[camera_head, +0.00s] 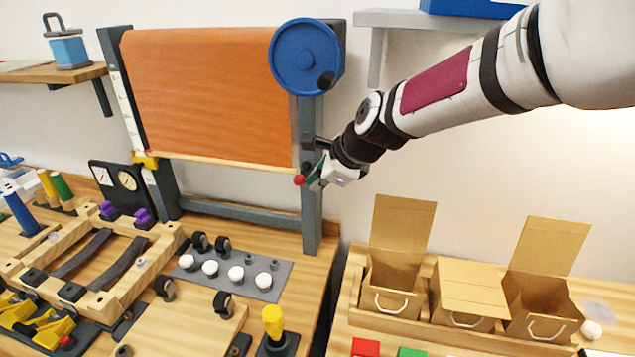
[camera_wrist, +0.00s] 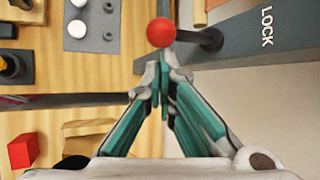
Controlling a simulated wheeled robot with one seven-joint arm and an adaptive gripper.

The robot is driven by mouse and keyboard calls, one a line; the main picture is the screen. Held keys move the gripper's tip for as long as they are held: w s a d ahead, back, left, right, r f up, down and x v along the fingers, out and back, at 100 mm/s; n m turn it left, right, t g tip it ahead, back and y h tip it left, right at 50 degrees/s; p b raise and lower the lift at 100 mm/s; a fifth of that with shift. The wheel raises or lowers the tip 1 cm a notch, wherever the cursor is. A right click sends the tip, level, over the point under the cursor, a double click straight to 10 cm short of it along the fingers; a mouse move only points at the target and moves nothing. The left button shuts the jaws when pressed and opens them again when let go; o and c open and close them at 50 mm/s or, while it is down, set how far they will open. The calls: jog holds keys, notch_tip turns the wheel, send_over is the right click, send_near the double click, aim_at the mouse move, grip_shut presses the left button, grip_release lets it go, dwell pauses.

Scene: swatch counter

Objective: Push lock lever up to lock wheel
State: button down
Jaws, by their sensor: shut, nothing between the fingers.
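The lock lever has a red ball knob (camera_head: 298,180) and a dark rod, mounted on the grey right post (camera_head: 309,222) of the orange roller frame. In the wrist view the red knob (camera_wrist: 161,32) is just ahead of my fingertips, with its dark rod (camera_wrist: 203,39) running right to the post marked LOCK (camera_wrist: 267,27). My gripper (camera_head: 315,180) is shut and empty, its fingertips close beside the knob; I cannot tell whether they touch. They also show in the wrist view (camera_wrist: 162,76). The blue wheel (camera_head: 300,50) sits at the top of the post, above the lever.
An orange sheet (camera_head: 210,95) hangs left of the post. Cardboard boxes (camera_head: 388,275) stand on the right bench. A grey plate (camera_head: 262,280) with white knobs and a yellow-handled part (camera_head: 273,322) lie on the left bench.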

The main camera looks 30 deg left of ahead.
jog(key=shift+s+a+r+p, duration=0.15)
jog(key=shift+r+p, duration=0.3)
jog(key=shift+p, duration=0.05)
dwell(0.4)
jog(key=shift+r+p, duration=0.3)
jog(key=shift+p, duration=0.1)
dwell(0.5)
jog(key=shift+r, duration=0.1)
jog(key=shift+w+r+p, duration=0.2)
jog(key=shift+r+p, duration=0.25)
jog(key=shift+r, duration=0.3)
jog(key=shift+r, duration=0.1)
jog(key=s+d+r, duration=0.1)
jog(key=s+d, duration=0.1)
jog(key=d, duration=0.5)
jog(key=s+d+r, duration=0.2)
jog(key=d, duration=0.5)
jog(key=shift+s+d+r, duration=0.15)
jog(key=shift+d+r, duration=0.1)
jog(key=shift+d, duration=0.15)
